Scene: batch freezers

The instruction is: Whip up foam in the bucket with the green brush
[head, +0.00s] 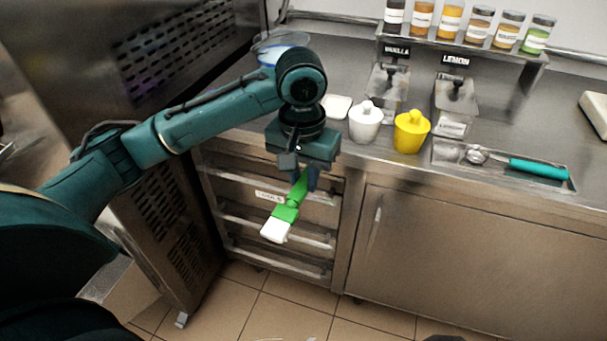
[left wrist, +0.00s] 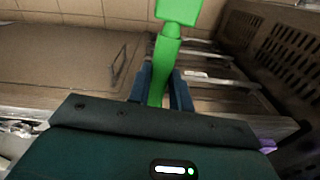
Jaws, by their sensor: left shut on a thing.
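My left gripper (head: 301,180) is shut on the handle of the green brush (head: 288,212). It holds the brush in the air in front of the drawers below the counter, tilted with its white bristles (head: 275,231) pointing down and toward the lower left. In the left wrist view the green brush (left wrist: 167,50) sticks out from between the dark blue fingers (left wrist: 160,88). A clear round container with blue in it (head: 279,44) stands at the back left of the counter, partly hidden by my left arm. I cannot tell whether it is the bucket. My right gripper is not in view.
A white lidded pot (head: 365,122) and a yellow one (head: 411,132) stand near the counter's front edge. A metal tray (head: 455,158) holds a teal-handled scoop (head: 538,169). Several jars line a shelf (head: 460,48). A tall perforated metal cabinet (head: 180,50) stands left. Tiled floor lies below.

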